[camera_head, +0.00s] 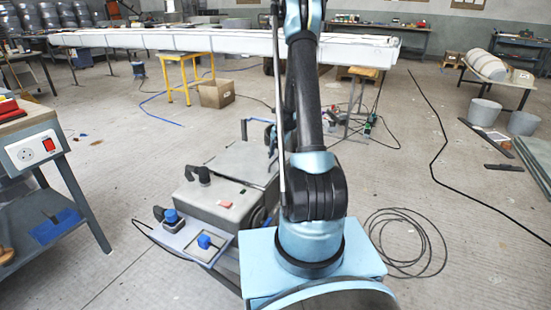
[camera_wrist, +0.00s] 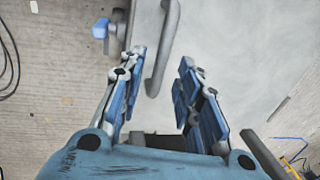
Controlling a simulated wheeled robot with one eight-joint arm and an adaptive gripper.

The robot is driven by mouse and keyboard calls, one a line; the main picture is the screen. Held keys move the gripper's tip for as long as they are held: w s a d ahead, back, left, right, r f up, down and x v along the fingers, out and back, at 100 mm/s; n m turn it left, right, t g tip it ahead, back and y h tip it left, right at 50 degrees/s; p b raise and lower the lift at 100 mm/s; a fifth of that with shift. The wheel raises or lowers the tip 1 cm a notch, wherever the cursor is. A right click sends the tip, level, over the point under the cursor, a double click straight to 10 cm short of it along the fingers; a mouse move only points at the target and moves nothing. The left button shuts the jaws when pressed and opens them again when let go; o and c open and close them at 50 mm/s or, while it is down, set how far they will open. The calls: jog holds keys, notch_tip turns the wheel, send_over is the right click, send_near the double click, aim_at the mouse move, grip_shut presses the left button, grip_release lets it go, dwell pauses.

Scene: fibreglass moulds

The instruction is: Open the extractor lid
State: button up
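The extractor (camera_head: 225,198) is a grey box-shaped machine on the floor, left of my arm in the head view. Its flat grey lid (camera_head: 243,160) looks closed. In the wrist view the pale lid surface (camera_wrist: 235,60) fills the upper right, and a grey bar handle (camera_wrist: 170,35) runs down from the top edge. My gripper (camera_wrist: 161,60) is open, with its blue-padded fingers spread on either side of the lower part of the handle. I cannot tell whether they touch it. In the head view my arm hides most of the gripper.
A blue-knobbed part (camera_wrist: 101,29) shows beside the handle. A workbench (camera_head: 35,130) stands at the left. A long white mould (camera_head: 220,41) on yellow trestles crosses behind. Cables (camera_head: 408,240) lie coiled on the floor at the right. Open floor lies left of the extractor.

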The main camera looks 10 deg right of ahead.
jog(key=shift+a+f, duration=0.1)
jog(key=shift+f, duration=0.45)
jog(key=shift+c, duration=0.2)
grip_shut()
jog(key=shift+w+r, duration=0.1)
